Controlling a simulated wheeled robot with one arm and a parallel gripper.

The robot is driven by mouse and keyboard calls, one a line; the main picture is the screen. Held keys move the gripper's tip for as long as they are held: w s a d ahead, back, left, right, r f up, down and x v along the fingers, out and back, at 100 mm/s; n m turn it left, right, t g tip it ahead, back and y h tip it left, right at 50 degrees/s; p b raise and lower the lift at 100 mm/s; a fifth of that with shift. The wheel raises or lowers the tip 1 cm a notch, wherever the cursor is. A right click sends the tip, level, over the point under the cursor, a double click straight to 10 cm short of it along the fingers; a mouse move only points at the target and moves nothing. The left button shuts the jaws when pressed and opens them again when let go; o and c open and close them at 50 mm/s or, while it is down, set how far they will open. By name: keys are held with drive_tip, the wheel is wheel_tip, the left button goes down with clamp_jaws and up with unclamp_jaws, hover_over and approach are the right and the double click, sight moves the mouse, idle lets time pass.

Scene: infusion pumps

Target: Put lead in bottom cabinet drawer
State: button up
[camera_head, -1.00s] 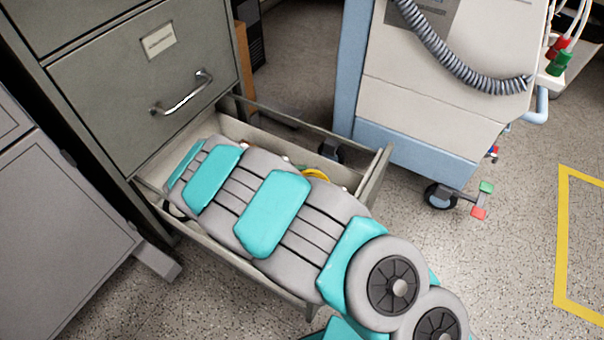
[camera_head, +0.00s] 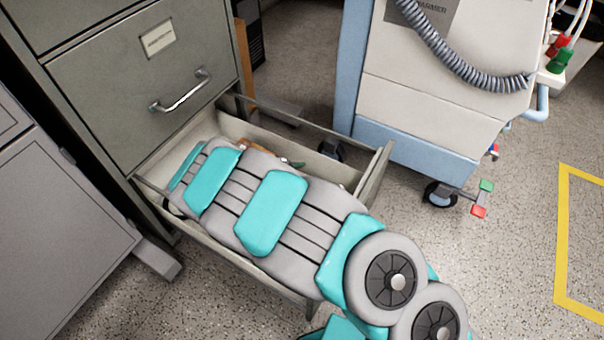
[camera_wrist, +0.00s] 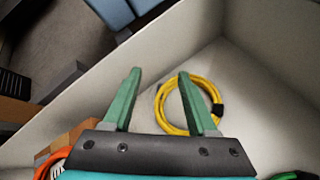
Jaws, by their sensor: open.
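A yellow coiled lead (camera_wrist: 163,101) with a black band lies inside the open bottom drawer (camera_head: 240,125) of the grey cabinet. In the wrist view, my gripper (camera_wrist: 159,76) is open, with two green fingers spread apart and nothing held between them. The right finger covers part of the coil; the rest of the loop shows on both sides of it. In the head view, my arm reaches down into the drawer and hides the yellow lead and most of my gripper.
An orange cable (camera_wrist: 50,163) and a green one (camera_wrist: 290,176) show at the wrist view's lower edge. The closed drawer above has a metal handle (camera_head: 181,95). A blue-and-white wheeled machine (camera_head: 430,105) stands right of the open drawer. Speckled floor is clear further right.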

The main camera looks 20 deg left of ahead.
drive_tip(key=p+v, duration=0.2)
drive_tip(key=v, duration=1)
drive_tip(key=shift+r, duration=0.6)
